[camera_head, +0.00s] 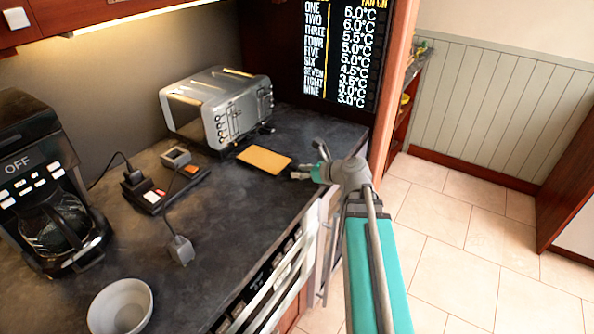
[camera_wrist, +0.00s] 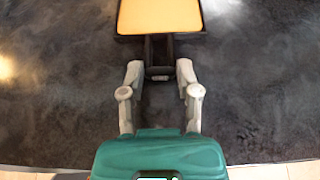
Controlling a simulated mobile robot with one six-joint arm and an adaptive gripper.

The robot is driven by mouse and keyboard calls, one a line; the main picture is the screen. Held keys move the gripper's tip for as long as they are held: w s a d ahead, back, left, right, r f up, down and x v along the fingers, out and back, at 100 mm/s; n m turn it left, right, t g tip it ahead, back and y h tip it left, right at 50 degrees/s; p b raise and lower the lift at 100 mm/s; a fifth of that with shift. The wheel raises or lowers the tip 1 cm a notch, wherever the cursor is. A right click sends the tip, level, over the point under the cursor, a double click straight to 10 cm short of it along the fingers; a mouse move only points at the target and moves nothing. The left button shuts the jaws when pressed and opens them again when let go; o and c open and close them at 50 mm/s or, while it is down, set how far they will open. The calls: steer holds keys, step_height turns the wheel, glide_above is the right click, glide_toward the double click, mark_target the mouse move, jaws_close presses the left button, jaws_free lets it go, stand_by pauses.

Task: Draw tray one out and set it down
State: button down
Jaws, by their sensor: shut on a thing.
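The tray (camera_head: 264,160) is a flat rectangle with an orange-yellow surface and a dark rim. It is on the dark countertop, in front of and to the right of the silver oven-like appliance (camera_head: 225,112), and outside it. My gripper (camera_head: 303,173) is at the tray's right end, shut on its dark handle. In the wrist view the handle (camera_wrist: 158,72) is between my two grey fingers, and the tray (camera_wrist: 160,17) extends past the top edge. The tray looks level; I cannot tell whether its underside touches the counter.
A coffee maker (camera_head: 45,190) stands at the left, with a white bowl (camera_head: 120,308) at the front. A power strip (camera_head: 160,192) and plugs with cords lie mid-counter. A temperature board (camera_head: 340,50) is at the back. Bare counter (camera_head: 225,225) lies in front of the tray.

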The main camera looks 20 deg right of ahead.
steer(key=s+d, duration=0.4)
steer(key=s, duration=0.2)
steer(key=shift+s+d, duration=0.2)
steer(key=shift+d, duration=0.1)
stand_by(0.8)
steer(key=shift+c, duration=1.3)
jaws_free()
